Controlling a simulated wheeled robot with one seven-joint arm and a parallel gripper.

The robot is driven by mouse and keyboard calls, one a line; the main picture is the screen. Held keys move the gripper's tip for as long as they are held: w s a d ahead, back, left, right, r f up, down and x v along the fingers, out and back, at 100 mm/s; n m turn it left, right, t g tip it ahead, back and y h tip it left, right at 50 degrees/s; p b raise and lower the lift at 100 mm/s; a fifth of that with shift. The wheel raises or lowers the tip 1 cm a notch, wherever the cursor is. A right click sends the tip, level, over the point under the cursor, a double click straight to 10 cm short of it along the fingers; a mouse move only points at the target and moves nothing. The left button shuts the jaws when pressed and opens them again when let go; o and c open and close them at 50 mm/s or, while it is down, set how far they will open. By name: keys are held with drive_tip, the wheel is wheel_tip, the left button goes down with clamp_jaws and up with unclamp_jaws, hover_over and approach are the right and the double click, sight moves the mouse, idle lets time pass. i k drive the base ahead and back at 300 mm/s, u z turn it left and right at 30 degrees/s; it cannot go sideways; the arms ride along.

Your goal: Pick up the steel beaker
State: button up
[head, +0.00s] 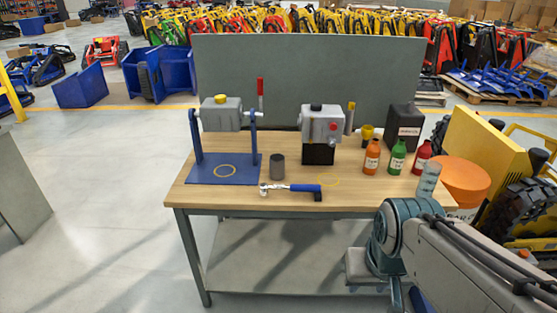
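The steel beaker (277,166) is a small dark grey cylinder standing upright on the wooden workbench (225,196). It stands left of the bench's middle, just right of the blue stand's base plate and behind a ratchet wrench. Nothing covers it in the head view. My gripper (362,275) appears to be the grey part at the end of my arm, low in front of the bench's right half. It is well to the right of the beaker and apart from it. Its fingers cannot be made out.
A blue stand (223,168) with a grey housing is left of the beaker. A blue-handled wrench (292,188) lies close in front. A grey machine (322,130) stands right. Orange (372,158), green (397,158) and red (422,158) bottles stand farther right, before a black canister (405,125).

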sight(277, 160)
drive_tip(key=k, duration=0.4)
drive_tip(key=u, duration=1.5)
drive_tip(key=i, duration=1.35)
drive_tip(key=z, duration=1.15)
drive_tip(key=i, duration=1)
drive_tip(key=z, duration=0.95)
